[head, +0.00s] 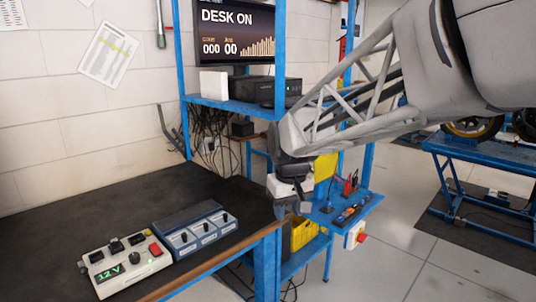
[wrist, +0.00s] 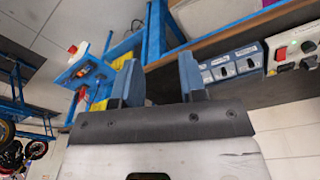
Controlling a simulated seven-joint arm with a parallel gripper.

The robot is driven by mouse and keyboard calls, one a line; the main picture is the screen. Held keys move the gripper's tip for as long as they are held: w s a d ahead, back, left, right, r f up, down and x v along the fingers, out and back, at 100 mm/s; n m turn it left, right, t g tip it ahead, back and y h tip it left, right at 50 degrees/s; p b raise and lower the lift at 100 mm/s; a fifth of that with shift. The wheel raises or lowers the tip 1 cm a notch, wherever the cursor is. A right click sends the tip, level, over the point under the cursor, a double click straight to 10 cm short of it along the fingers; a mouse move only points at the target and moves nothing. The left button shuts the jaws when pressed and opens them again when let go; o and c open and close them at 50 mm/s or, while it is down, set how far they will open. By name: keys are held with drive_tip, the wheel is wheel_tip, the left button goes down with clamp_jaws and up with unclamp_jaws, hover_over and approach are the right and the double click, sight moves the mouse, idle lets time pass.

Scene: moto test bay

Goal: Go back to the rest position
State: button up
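My gripper (head: 304,207) hangs at the end of my arm just past the right edge of the dark workbench (head: 110,205), in front of the blue shelf frame. In the wrist view my gripper (wrist: 160,72) shows two blue-grey fingers standing apart with nothing between them. It is open and empty. In the head view the fingers are small and partly lost against the shelf behind.
A white control box (head: 124,262) reading 12 V and a blue switch box (head: 194,230) stand on the bench. A monitor (head: 235,32) is above a blue shelf. A yellow crate (head: 303,232) sits low behind my gripper. A blue lift (head: 485,165) holds a motorcycle at right.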

drive_tip(key=s+d+f+m, duration=0.1)
drive_tip(key=s+d, duration=0.3)
drive_tip(key=s, duration=0.4)
drive_tip(key=s+d+f+m, duration=0.2)
drive_tip(key=s+d, duration=0.3)
drive_tip(key=s, duration=0.4)
drive_tip(key=s+d+f+m+t, duration=0.1)
drive_tip(key=s+d, duration=0.3)
drive_tip(key=s, duration=0.5)
drive_tip(key=shift+d+f+m, duration=0.25)
drive_tip(key=shift+d+m, duration=0.05)
drive_tip(key=shift+d, duration=0.05)
idle(0.6)
